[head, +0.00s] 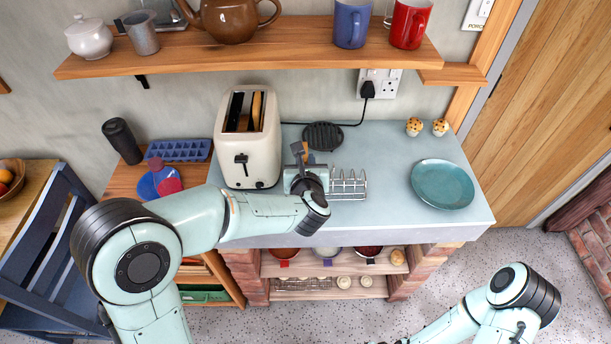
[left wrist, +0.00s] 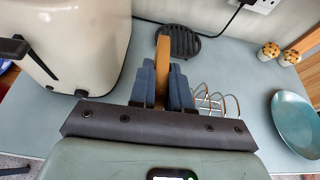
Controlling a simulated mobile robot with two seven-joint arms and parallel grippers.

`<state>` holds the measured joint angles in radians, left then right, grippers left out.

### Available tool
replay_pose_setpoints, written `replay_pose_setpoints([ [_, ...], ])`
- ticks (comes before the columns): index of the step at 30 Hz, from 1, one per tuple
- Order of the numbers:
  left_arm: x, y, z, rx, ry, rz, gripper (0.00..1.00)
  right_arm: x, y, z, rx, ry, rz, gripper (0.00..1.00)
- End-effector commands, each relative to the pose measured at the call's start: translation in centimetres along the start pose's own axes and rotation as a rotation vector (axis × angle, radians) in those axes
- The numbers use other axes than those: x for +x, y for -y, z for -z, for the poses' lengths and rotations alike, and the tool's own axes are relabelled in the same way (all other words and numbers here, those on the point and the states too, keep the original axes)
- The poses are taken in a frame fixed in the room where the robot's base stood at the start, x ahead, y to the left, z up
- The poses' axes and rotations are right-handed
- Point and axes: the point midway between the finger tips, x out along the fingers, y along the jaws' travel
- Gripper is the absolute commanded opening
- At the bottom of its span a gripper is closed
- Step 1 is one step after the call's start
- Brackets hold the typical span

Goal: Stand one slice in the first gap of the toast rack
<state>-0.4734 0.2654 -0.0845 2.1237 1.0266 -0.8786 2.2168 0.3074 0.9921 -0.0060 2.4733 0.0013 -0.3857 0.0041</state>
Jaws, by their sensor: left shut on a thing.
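My left gripper (head: 300,155) is shut on a slice of toast, seen edge-on as a brown strip between the blue finger pads in the left wrist view (left wrist: 162,56). It holds the slice between the toaster and the toast rack. The wire toast rack (head: 350,184) stands just right of my left gripper on the counter; my wrist hides its left end. The rack also shows partly behind the fingers in the left wrist view (left wrist: 228,101). The cream toaster (head: 250,150) shows a brown slice (head: 257,108) in its right slot; the left slot looks dark. My right gripper is out of view.
A black round trivet (head: 323,135) lies behind the gripper. A shelf (head: 290,45) with teapot and mugs hangs above. The counter between rack and plate is clear.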

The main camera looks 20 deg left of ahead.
Motion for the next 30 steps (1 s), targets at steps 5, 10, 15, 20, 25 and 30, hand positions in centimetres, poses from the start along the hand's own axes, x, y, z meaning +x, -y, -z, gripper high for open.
replay_pose_setpoints([
  [5,0.7,0.0,1.6,0.003,-0.002,-0.001,0.0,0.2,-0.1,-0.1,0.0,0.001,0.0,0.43],
  [10,1.6,-0.1,3.9,0.004,-0.001,-0.001,0.0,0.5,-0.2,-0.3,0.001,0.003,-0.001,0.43],
  [15,1.9,0.0,4.4,0.0,0.002,0.0,0.0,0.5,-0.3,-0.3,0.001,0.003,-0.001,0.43],
  [20,1.9,0.0,4.3,-0.001,0.002,0.0,0.0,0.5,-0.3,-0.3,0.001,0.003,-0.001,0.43],
  [25,1.9,0.0,4.6,-0.001,0.001,0.0,0.0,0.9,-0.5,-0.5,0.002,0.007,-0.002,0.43],
  [30,2.0,0.0,4.6,-0.001,0.001,0.0,0.43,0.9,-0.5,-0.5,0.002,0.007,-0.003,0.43],
])
